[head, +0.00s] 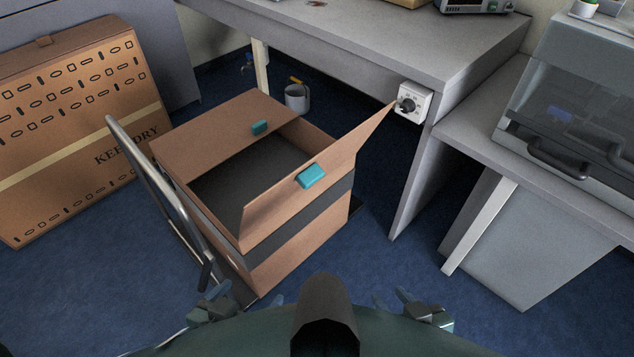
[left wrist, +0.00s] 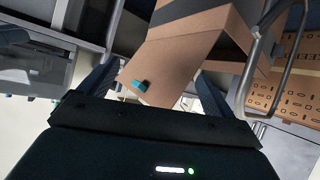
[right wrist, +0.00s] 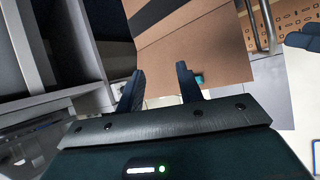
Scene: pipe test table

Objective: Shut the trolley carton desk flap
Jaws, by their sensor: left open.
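The open carton (head: 300,250) stands on the trolley (head: 165,195) in the head view. Its near flap (head: 335,155) stands up and leans outward, with a teal tab (head: 312,175) on its face. The opposite flap (head: 200,135) bears another teal tab (head: 259,127) and lies low at the opening's far-left side. My left gripper (head: 250,297) is open, low in front of the carton; its wrist view shows the flap (left wrist: 165,72) and tab (left wrist: 139,86) ahead between the fingers. My right gripper (head: 390,297) is open and empty; the tab (right wrist: 198,78) is partly hidden by its finger.
A large printed carton (head: 75,125) stands at the left. A grey desk (head: 400,45) with a white dial box (head: 413,103) is behind and right of the carton. A cabinet bench (head: 540,230) stands far right. Blue floor is free at right front.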

